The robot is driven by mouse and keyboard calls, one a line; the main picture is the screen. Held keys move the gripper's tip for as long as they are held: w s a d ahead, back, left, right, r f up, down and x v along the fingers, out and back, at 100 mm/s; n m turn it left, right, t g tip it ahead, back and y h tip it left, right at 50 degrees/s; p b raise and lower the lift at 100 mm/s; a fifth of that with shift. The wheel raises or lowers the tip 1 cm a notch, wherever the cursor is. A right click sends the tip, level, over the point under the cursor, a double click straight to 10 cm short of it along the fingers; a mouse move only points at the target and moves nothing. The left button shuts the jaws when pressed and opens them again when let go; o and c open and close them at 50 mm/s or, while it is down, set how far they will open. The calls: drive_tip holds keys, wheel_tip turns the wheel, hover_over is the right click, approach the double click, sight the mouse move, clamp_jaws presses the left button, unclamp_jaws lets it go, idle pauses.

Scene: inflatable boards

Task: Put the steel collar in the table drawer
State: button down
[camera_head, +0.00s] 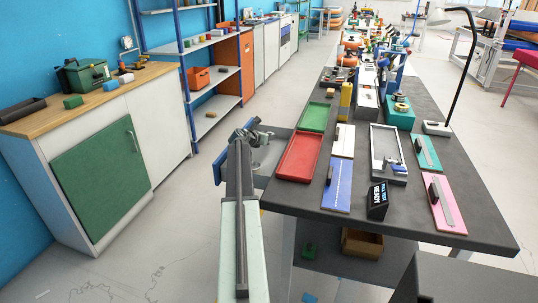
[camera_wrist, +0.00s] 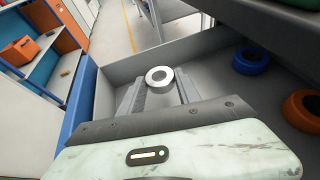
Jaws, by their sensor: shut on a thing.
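The steel collar (camera_wrist: 160,76), a short silver ring, is between the fingertips of my gripper (camera_wrist: 159,88) in the wrist view. My gripper is shut on it. The table drawer (camera_wrist: 82,104) is pulled out, with a blue front and grey inside. The collar and fingers show over the drawer's inside; whether the collar touches the floor I cannot tell. In the head view the drawer (camera_head: 217,169) sticks out from the left side of the dark table, with my gripper (camera_head: 257,138) over it. My arm hides part of the drawer there.
A blue ring (camera_wrist: 251,61) and an orange ring (camera_wrist: 303,108) lie at the drawer's right side in the wrist view. The dark table (camera_head: 464,211) holds red and green trays, boards and tools. A cabinet with a green door (camera_head: 103,181) stands left, with clear floor between.

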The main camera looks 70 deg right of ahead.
sight(267, 148)
drive_tip(key=shift+f+b, duration=1.8)
drive_tip(key=shift+f, duration=0.45)
drive_tip(key=shift+r, duration=0.1)
drive_tip(key=shift+f+b, duration=0.3)
drive_tip(key=shift+a+f, duration=0.1)
drive_tip(key=c, duration=0.9)
unclamp_jaws()
drive_tip(key=shift+s, duration=0.1)
drive_tip(key=shift+o, duration=0.2)
